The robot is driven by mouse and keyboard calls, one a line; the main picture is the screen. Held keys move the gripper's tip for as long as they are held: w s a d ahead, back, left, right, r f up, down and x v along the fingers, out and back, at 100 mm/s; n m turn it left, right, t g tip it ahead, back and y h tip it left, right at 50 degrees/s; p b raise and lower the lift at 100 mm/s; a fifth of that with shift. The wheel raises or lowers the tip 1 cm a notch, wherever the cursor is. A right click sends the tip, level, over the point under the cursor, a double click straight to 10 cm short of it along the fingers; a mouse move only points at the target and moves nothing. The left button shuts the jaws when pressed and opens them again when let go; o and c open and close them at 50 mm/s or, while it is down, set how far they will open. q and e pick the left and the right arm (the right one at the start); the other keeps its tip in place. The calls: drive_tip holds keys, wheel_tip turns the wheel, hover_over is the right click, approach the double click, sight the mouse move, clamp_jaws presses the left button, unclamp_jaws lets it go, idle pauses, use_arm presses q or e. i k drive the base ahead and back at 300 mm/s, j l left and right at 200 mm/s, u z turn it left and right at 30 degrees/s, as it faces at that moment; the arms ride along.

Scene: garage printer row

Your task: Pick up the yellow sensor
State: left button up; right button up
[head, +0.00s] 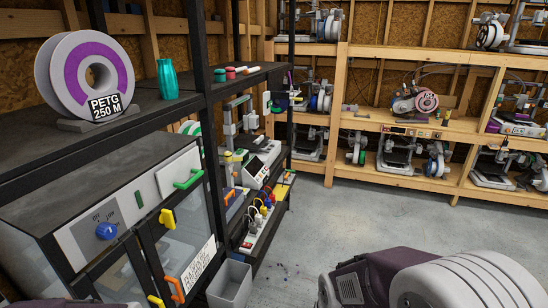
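I cannot tell for sure which thing is the yellow sensor. A small yellow item (446,117) stands on the middle shelf of the wooden rack at the back right, too small to make out. Another small yellow part (229,156) shows by the machine on the middle shelf of the black rack. Yellow pieces (167,217) are fixed to the enclosure's doors at the left. Neither gripper is in view. A rounded part of my own body fills the bottom right.
The black rack (107,157) at the left holds a purple filament spool (85,75), a teal vase (167,79) and a grey enclosure (98,218). A grey bin (230,284) stands on the floor beside it. The wooden rack (390,123) holds several printers.

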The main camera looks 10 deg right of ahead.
sight(227, 155)
drive_tip(key=i+l+u, duration=0.8)
drive_tip(key=l+u, duration=0.2)
drive_tip(key=l, duration=0.3)
drive_tip(key=i+l+u, duration=0.2)
drive_tip(key=l+u, duration=0.3)
drive_tip(key=l, duration=0.3)
drive_tip(key=l+u, duration=0.45)
drive_tip(key=l, duration=0.4)
drive_tip(key=l+u, duration=0.5)
drive_tip(key=l, duration=0.45)
drive_tip(key=i+l+u, duration=0.15)
drive_tip(key=i+l, duration=0.05)
drive_tip(key=i, duration=0.1)
